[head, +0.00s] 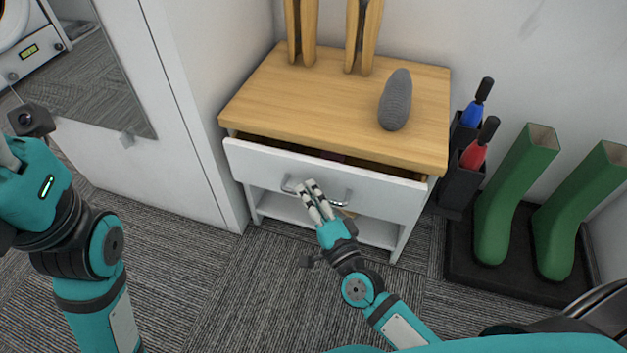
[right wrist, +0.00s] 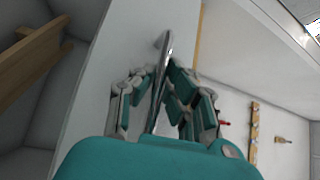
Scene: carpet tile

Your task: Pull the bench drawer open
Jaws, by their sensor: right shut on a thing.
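The bench (head: 300,105) has a wooden top and a white drawer (head: 260,165) under it. The drawer stands partly open, with a dark gap showing behind its front. Its metal handle (head: 340,202) runs across the middle of the front. My right gripper (head: 308,187) is at the handle and shut on it. In the right wrist view the handle (right wrist: 162,85) passes between the fingers of my right gripper (right wrist: 163,85). My left arm shows at the left of the head view, but its fingertips are not clearly in view.
A grey ribbed object (head: 396,100) and wooden upright pieces (head: 365,35) stand on the bench top. Green boots (head: 507,200) stand on a dark tray (head: 490,275) at right. Dark holders with blue and red handled tools (head: 474,155) are beside the bench. Carpet in front is clear.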

